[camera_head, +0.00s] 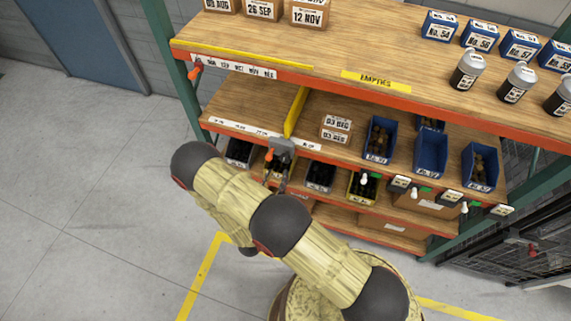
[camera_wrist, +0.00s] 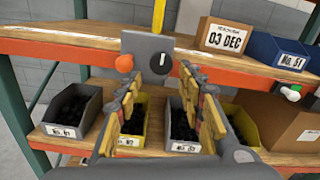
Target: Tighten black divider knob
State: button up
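The black divider knob (camera_wrist: 160,62) has a white mark and sits on a grey plate (camera_wrist: 142,45) at the shelf's front edge, below the yellow divider (camera_wrist: 158,15). An orange knob (camera_wrist: 124,63) sits left of it on the same plate. In the head view the yellow divider (camera_head: 296,112) stands on the middle shelf above the grey plate (camera_head: 283,146); I cannot make out the black knob there. My gripper (camera_wrist: 158,78) is open and empty, its fingers below and either side of the black knob, apparently short of it. In the head view my arm hides part of the gripper.
The orange shelf edge (camera_wrist: 75,47) runs beside the plate. Below are grey bins (camera_wrist: 72,110) and a yellow bin (camera_wrist: 128,125). A box marked 03 DEC (camera_wrist: 224,36) and a blue bin (camera_wrist: 280,52) stand right. Open floor (camera_head: 90,200) lies left.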

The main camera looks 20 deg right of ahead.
aim_at(284, 160)
jog(key=x, duration=0.7)
jog(key=shift+w+d, duration=0.15)
jog(key=shift+d, duration=0.1)
jog(key=c, duration=0.3)
jog(key=c, duration=0.6)
